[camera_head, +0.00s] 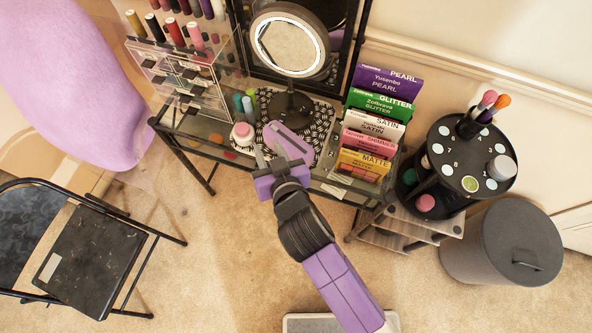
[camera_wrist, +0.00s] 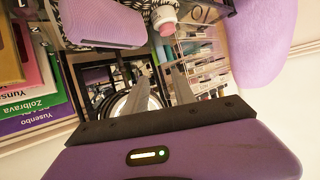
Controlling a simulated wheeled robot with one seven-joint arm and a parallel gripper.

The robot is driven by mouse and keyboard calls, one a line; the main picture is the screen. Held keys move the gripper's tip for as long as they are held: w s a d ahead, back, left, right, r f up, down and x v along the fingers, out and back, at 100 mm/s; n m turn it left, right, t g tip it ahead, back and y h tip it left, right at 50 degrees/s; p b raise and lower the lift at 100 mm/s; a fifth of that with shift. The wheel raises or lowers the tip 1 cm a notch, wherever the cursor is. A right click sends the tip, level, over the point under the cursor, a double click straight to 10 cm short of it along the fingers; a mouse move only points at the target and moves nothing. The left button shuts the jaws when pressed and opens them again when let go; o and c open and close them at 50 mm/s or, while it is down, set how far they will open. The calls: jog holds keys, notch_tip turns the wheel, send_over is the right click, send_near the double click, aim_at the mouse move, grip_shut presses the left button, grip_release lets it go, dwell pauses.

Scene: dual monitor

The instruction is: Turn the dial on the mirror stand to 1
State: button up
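The round mirror (camera_head: 288,42) with a lit ring stands on a black stand (camera_head: 291,103) at the back of the vanity table. It also shows, upside down, in the wrist view (camera_wrist: 128,103), partly behind my fingers. I cannot make out a dial on the stand. A round black organizer (camera_head: 458,190) at the right has numbers, including 7 and 8, and pale dots on its top. My gripper (camera_head: 278,154) is over the table's front edge, in front of the mirror stand. In the wrist view its two grey fingers (camera_wrist: 160,85) are apart with nothing seen between them.
A pink-topped white bottle (camera_head: 243,133) stands left of the stand. Colourful palettes (camera_head: 370,150) stand at its right, and a clear lipstick rack (camera_head: 185,75) at its left. A grey bin (camera_head: 505,242), a black chair (camera_head: 85,250) and a purple seat (camera_head: 70,75) surround the open carpet.

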jog(key=s+d+r+t, duration=0.1)
jog(key=s+d, duration=0.4)
jog(key=d, duration=0.1)
jog(key=shift+s+d+n+y+b, duration=0.15)
jog(key=shift+s+n+y+b, duration=0.15)
jog(key=shift+s, duration=0.1)
notch_tip(320, 180, up, 4)
jog(key=t+y, duration=0.1)
jog(key=s+d+r+m+h+b, duration=0.1)
jog(key=s+d+m+h, duration=0.1)
jog(key=s+d, duration=0.7)
jog(key=s+d+r+m+h+b, duration=0.1)
jog(key=s+d+h, duration=0.3)
jog(key=s+d, duration=0.6)
jog(key=s+r+b, duration=0.1)
jog(key=s, duration=0.5)
jog(key=shift+s+d+m, duration=0.2)
jog(key=shift+d+m, duration=0.1)
jog(key=shift+m, duration=0.1)
jog(key=shift+f, duration=0.1)
